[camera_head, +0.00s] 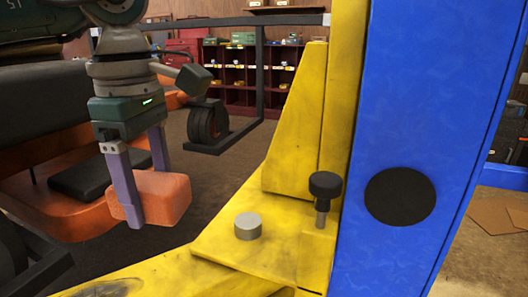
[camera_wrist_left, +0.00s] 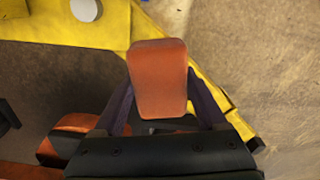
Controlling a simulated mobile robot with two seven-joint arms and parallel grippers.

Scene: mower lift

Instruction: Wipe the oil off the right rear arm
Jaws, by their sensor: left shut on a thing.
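My left gripper (camera_head: 148,196) is shut on an orange sponge-like block (camera_head: 166,197), held in the air left of the yellow lift bracket. The block also shows in the left wrist view (camera_wrist_left: 158,80) between the two purple fingers. A yellow lift arm (camera_head: 165,272) runs from the bracket toward the lower left of the head view. A dark oily patch (camera_head: 105,289) lies on it at the bottom edge, partly cut off. The block is above and apart from this patch. The yellow arm also shows in the wrist view (camera_wrist_left: 60,20), partly behind the block. My right gripper is not in view.
A blue post (camera_head: 425,120) with a black disc stands at right. A black knob (camera_head: 325,187) and a grey cylinder (camera_head: 248,226) stick up from the yellow bracket. An orange mower (camera_head: 70,205) with a black seat is at left. Shelves stand behind.

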